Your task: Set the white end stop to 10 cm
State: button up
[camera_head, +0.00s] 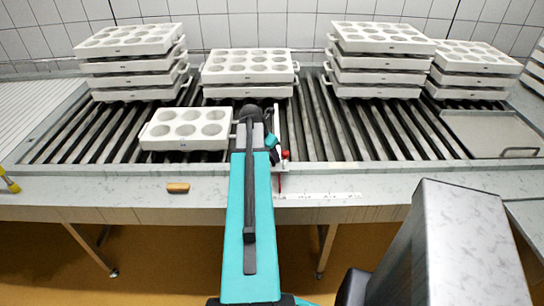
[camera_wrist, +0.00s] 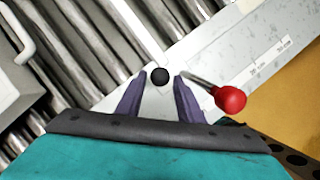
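The white end stop (camera_head: 277,124) shows in the head view as a thin upright white piece at the front of the roller table, right beside my arm, which partly hides it. In the wrist view a black knob (camera_wrist: 160,76) sits on a pale surface. My gripper (camera_wrist: 159,84) is open, its two dark purple fingers apart with the knob between or just beyond their tips; I cannot tell whether they touch it. A red ball-ended lever (camera_wrist: 230,99) lies just right of the right finger. A scale (camera_wrist: 269,60) has marks too small to read surely.
A single white mould tray (camera_head: 184,143) lies on the rollers left of my arm. Several stacks of trays (camera_head: 136,80) stand at the back. A small brown block (camera_head: 178,188) lies on the front ledge. The rollers right of the stop are clear.

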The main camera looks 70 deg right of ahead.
jog(key=shift+x, duration=0.85)
grip_shut()
jog(key=shift+s, duration=0.1)
